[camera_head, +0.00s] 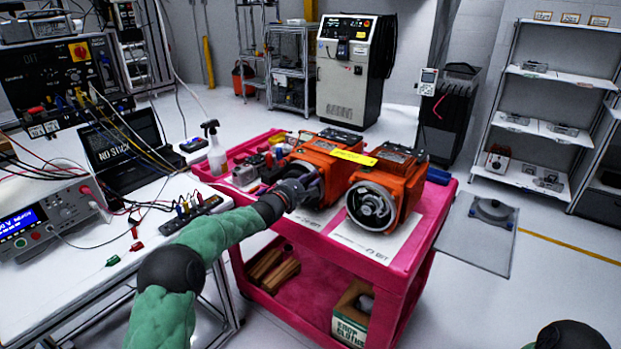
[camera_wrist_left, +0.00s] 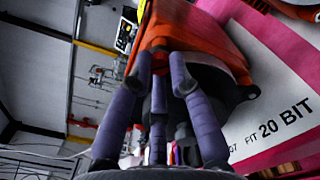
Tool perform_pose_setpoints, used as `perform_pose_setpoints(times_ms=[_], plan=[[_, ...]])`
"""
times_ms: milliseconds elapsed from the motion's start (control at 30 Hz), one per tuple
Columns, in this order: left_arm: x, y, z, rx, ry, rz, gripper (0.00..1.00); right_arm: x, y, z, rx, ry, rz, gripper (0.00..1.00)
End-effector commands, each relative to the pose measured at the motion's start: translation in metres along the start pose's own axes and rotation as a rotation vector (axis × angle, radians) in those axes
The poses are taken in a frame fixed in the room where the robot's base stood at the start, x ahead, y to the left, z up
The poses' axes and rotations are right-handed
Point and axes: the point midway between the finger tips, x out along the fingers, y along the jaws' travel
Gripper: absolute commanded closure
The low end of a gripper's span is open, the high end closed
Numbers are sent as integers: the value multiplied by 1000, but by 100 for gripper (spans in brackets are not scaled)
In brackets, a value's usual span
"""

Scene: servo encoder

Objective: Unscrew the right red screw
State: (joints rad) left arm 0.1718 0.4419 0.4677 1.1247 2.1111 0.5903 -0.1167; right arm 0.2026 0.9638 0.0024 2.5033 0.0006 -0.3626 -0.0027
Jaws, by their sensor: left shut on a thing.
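Two orange servo motors stand on a pink cart (camera_head: 345,248). The left motor (camera_head: 325,160) is partly covered by my left gripper, and the right motor (camera_head: 384,185) shows its round metal front. My left gripper (camera_head: 312,182) is at the front of the left motor. In the left wrist view its purple fingers (camera_wrist_left: 162,72) converge against the orange motor housing (camera_wrist_left: 172,28). My right gripper is out of view.
A spray bottle (camera_head: 214,147) and small parts are at the cart's left back. A white bench (camera_head: 75,290) with a power supply (camera_head: 50,218), laptop and cables is on the left. Floor right of the cart is mostly clear.

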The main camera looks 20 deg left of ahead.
Motion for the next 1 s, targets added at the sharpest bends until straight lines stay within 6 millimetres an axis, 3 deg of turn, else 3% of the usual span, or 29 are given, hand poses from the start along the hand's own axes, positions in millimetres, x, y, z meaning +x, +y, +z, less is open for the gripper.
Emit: perform_pose_setpoints(times_ms=[1000], plan=[[0,0,1,-970,6,2,100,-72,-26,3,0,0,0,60]])
